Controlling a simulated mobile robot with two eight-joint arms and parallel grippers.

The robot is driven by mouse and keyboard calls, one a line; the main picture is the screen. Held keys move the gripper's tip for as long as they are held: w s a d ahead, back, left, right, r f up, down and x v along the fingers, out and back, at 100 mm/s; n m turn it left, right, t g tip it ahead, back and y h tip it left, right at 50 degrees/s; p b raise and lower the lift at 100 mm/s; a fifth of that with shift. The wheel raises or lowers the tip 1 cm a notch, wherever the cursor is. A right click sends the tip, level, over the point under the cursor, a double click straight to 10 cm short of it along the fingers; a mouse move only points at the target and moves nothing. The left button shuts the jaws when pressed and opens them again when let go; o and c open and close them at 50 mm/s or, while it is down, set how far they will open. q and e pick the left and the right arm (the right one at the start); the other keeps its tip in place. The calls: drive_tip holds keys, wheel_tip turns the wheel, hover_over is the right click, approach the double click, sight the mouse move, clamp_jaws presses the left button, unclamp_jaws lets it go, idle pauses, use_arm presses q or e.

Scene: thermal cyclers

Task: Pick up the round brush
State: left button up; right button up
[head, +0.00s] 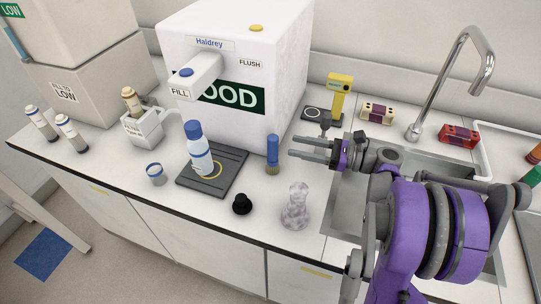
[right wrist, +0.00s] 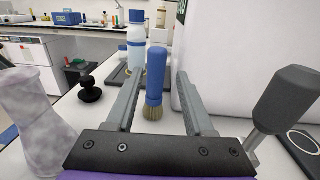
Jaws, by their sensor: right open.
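The round brush (head: 272,153) stands upright on the white counter, with a blue handle on top and tan bristles at the bottom. It is right of the dark mat, in front of the white dispenser. My right gripper (head: 291,147) is open, its two fingers pointing left toward the brush. In the right wrist view the brush (right wrist: 155,84) shows between the two fingers (right wrist: 159,86), near their tips; I cannot tell whether it is past the tips. It does not appear gripped. My left gripper is not in view.
A blue-capped bottle (head: 198,148) stands on the dark mat (head: 226,178). A black knob-like stamp (head: 242,204) and a cloudy flask (head: 296,206) stand near the front edge. A yellow device (head: 340,92) stands behind my gripper. The sink (head: 350,206) lies to the right.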

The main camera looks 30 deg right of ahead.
sight(273, 141)
drive_tip(key=p+x, duration=0.1)
drive_tip(key=x, duration=0.6)
drive_tip(key=shift+w+a+r, duration=0.15)
drive_tip(key=shift+a, duration=0.3)
clamp_jaws()
